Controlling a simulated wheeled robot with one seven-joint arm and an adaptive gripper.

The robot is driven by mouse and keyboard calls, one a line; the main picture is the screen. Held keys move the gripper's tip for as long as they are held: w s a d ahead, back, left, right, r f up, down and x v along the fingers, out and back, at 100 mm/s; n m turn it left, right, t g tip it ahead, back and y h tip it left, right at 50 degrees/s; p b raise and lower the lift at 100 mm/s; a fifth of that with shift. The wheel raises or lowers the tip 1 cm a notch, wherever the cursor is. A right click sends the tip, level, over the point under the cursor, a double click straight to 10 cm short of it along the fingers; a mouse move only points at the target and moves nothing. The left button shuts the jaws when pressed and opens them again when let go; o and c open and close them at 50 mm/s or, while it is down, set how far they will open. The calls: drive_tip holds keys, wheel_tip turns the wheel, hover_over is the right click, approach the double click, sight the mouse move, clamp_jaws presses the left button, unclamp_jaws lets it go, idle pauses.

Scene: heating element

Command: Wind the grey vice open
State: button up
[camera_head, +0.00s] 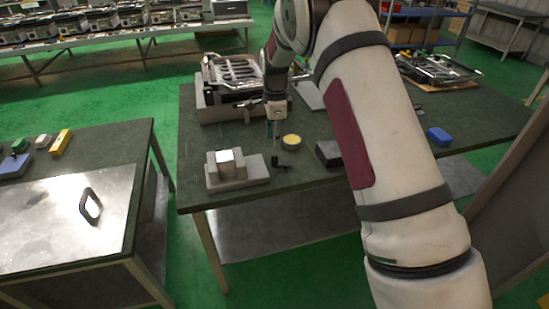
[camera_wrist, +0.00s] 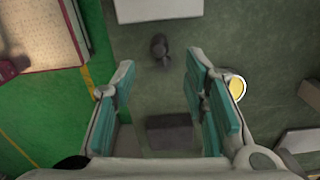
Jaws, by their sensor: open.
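The grey vice (camera_head: 240,170) sits near the front left corner of the dark green table, with a pale block-like part standing on its base. A pale edge of it shows at the top of the wrist view (camera_wrist: 158,10). A small dark handle (camera_head: 281,161) is at its right side; it also shows in the wrist view (camera_wrist: 160,48), just beyond the fingertips. My gripper (camera_head: 273,134) is above the table behind the handle. In the wrist view my gripper (camera_wrist: 157,75) has its teal-padded fingers wide apart with nothing between the tips. It appears apart from the handle.
A yellow disc (camera_head: 291,140) lies close by, beside the right finger in the wrist view (camera_wrist: 237,88). A dark block (camera_head: 328,153) is to the right, partly behind my arm. A grey tray (camera_head: 205,109) stands behind. A blue block (camera_head: 439,136) lies farther right.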

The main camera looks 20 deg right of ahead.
sight(275, 158)
wheel_tip(275, 158, down, 9)
drive_tip(key=shift+f+p, duration=0.15)
drive_tip(key=shift+p, duration=0.3)
clamp_jaws()
